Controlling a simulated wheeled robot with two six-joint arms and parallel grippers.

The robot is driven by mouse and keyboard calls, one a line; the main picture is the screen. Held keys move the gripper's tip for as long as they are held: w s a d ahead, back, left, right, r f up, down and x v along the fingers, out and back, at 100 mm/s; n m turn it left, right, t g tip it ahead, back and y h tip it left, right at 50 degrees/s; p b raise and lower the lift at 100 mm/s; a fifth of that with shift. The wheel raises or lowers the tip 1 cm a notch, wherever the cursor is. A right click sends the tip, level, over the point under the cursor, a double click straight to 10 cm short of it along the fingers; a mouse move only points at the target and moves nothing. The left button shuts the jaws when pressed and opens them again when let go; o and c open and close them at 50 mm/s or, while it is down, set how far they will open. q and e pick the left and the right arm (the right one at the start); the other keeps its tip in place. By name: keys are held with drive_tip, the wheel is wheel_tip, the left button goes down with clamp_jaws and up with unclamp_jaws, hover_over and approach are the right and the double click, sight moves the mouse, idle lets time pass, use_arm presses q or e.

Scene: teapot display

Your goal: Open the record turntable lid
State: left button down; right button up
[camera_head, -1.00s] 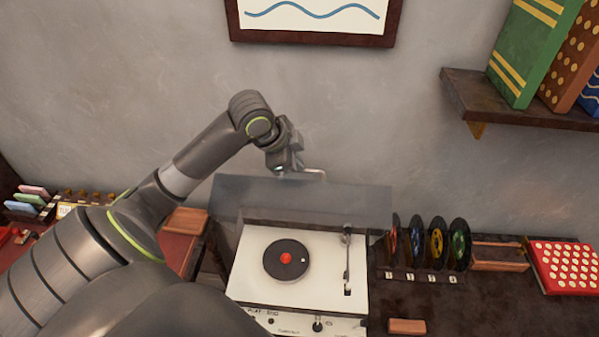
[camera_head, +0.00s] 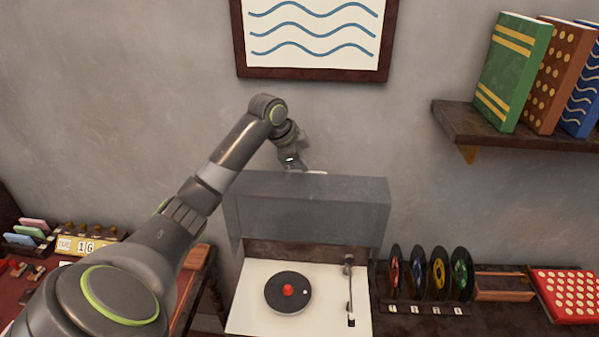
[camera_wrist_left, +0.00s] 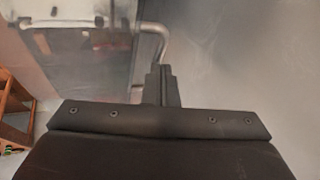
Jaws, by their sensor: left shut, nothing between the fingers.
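The turntable (camera_head: 256,290) stands on the cabinet with a black record (camera_head: 287,292) that has a red centre. Its smoky see-through lid (camera_head: 320,212) is raised off the deck, standing up at the back, so the deck lies uncovered. My left gripper (camera_head: 296,168) is at the lid's top edge, beside the pale handle (camera_head: 318,172). In the left wrist view the closed fingers (camera_wrist_left: 162,84) are beside the bent metal handle (camera_wrist_left: 152,36), with nothing between them. I cannot tell whether they touch it. My right gripper is not in view.
Several upright records (camera_head: 438,272) stand in a rack right of the turntable. A shelf with books (camera_head: 515,140) is on the wall at the right. A framed wave picture (camera_head: 312,75) hangs above the lid. A calendar (camera_head: 84,245) is at the left.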

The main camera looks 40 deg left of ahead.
use_arm(q)
drive_tip(key=shift+w+a+f, duration=0.2)
drive_tip(key=shift+w+a, duration=0.1)
drive_tip(key=shift+w, duration=0.15)
drive_tip(key=shift+w+a+f, duration=0.15)
drive_tip(key=shift+w+a, duration=0.15)
drive_tip(key=shift+w, duration=0.15)
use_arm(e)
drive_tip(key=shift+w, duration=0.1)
